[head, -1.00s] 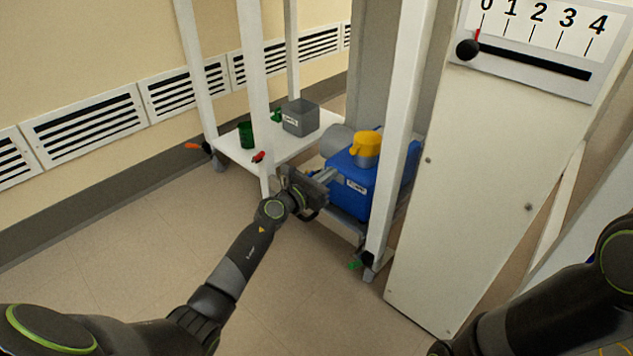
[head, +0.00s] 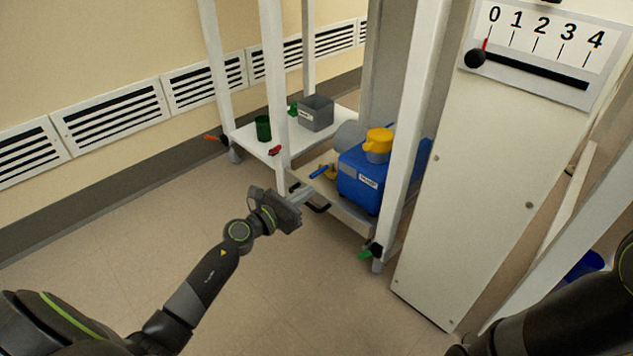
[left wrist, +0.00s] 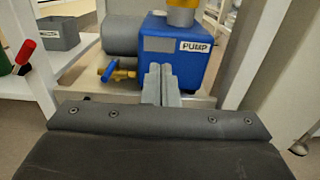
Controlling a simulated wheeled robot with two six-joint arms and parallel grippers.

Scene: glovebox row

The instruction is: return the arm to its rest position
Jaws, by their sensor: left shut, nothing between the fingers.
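My left arm reaches in from the left in the head view, and its gripper (head: 308,194) is out over the floor in front of the cart's lower shelf. The gripper is shut and empty. In the left wrist view its closed fingers (left wrist: 162,80) point at the blue pump (left wrist: 180,50), apart from it as far as I can tell. The pump (head: 362,180) sits on the shelf with a yellow part on top. My right arm (head: 560,315) shows at the lower right; its gripper is out of the picture.
A valve with a blue handle (head: 319,171) is beside the pump. A grey bin (head: 316,115) and a green cup (head: 263,128) stand on the left shelf. White posts (head: 398,130) frame the shelves. A white panel with a 0–4 scale (head: 540,45) stands right. The floor at left is clear.

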